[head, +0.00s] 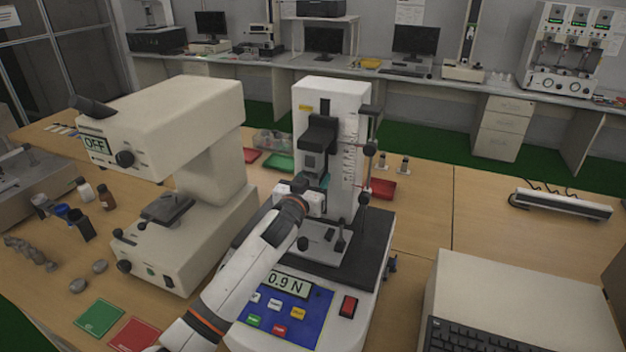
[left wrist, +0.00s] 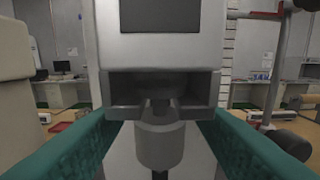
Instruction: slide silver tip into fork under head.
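The silver tip (left wrist: 160,144) is a grey cylinder with a thin neck, upright in the middle of the left wrist view. Its neck reaches up into the slot of the grey fork (left wrist: 120,84) under the head. I cannot tell how deep it sits. My left gripper (left wrist: 158,128) has two green-padded fingers, one on each side of the tip, with gaps between pads and tip. In the head view my left gripper (head: 314,202) is in front of the test stand (head: 336,92), below its black head (head: 318,134), and hides the tip. My right gripper is not in view.
The stand's base has a display (head: 288,283) reading 0.9 N. A large cream instrument (head: 170,115) marked OFF stands close left of my arm. A thin post (head: 368,175) rises at the stand's right. A cream box (head: 520,290) is front right.

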